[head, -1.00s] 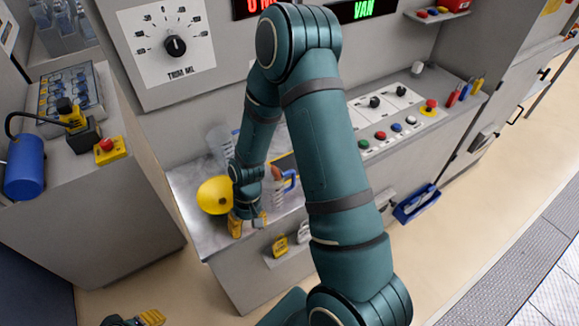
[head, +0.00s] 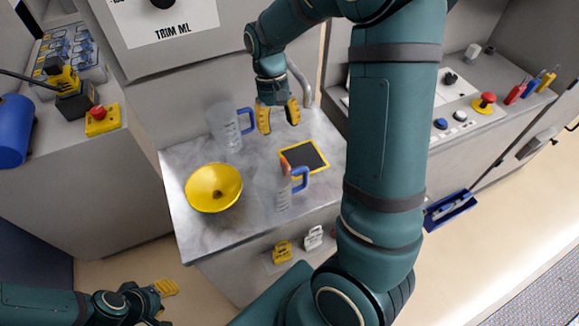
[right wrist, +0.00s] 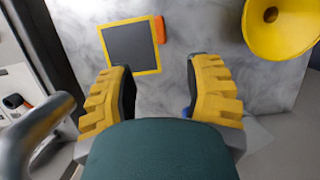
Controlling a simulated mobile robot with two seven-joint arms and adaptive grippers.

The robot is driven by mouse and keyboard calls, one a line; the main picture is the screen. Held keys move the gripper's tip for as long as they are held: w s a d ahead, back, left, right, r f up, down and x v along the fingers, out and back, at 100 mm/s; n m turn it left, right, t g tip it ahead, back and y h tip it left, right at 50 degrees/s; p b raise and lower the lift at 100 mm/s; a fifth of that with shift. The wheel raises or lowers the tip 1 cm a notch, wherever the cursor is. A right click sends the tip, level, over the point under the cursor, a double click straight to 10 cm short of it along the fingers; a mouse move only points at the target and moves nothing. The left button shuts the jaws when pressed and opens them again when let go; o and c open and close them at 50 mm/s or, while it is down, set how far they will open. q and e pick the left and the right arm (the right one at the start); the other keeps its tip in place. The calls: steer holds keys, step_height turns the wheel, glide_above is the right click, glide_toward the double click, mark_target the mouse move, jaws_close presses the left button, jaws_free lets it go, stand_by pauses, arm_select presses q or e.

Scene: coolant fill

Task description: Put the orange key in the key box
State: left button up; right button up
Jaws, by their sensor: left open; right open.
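A small orange piece (head: 285,163), likely the orange key, lies at the left edge of a yellow-framed dark pad (head: 306,158) on the counter. The orange piece (right wrist: 159,29) also shows beside the pad (right wrist: 131,47) in the right wrist view. My right gripper (head: 278,117) is open and empty, above the counter behind the pad. Its spread fingers (right wrist: 160,95) frame bare counter in the right wrist view. My left gripper (head: 163,298) is low at the bottom left, away from the counter. I cannot tell for sure which thing is the key box; a blue open box (head: 450,210) is low on the right.
A clear jug with a blue handle (head: 283,190) stands just in front of the orange piece. Another jug (head: 225,127) stands at the back left. A yellow bowl (head: 213,187) is on the left. A grey curved pipe (head: 304,85) rises close to the right gripper.

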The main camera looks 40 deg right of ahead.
mark_target(283, 158)
steer(key=b+x, duration=0.1)
steer(key=x, duration=0.7)
steer(key=shift+a+f+b, duration=0.1)
steer(key=shift+f+b, duration=0.3)
steer(key=shift+s+b+x, duration=0.2)
steer(key=shift+b+x, duration=0.5)
steer(key=shift+x, duration=2)
steer(key=shift+r, duration=0.1)
jaws_close()
